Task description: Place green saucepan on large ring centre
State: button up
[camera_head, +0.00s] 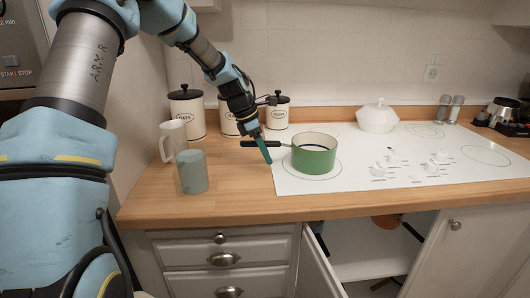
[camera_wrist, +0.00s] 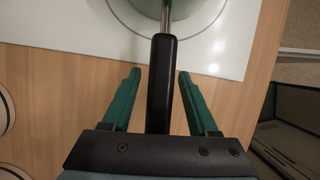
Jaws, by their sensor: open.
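The green saucepan (camera_head: 315,157) stands on the white hob at its front left, over a large ring (camera_head: 338,170) whose line shows around the pan's base. Its black handle (camera_head: 262,143) points left over the wooden worktop. My gripper (camera_head: 265,150) is at the handle, pointing down. In the wrist view the black handle (camera_wrist: 163,75) runs between the two green fingers of my open gripper (camera_wrist: 157,85), with a gap on each side. The pan's green side (camera_wrist: 165,8) shows at the top edge, mostly cut off.
The white hob (camera_head: 420,180) has knobs (camera_head: 400,165) at its middle and other rings at right. A white lidded pot (camera_head: 377,117) stands at the back. Canisters (camera_head: 187,112), a white jug (camera_head: 172,140) and a grey-green cup (camera_head: 191,172) stand left. A cupboard door (camera_head: 320,265) below is open.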

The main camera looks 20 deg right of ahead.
jog(key=b+v, duration=0.2)
jog(key=v, duration=1)
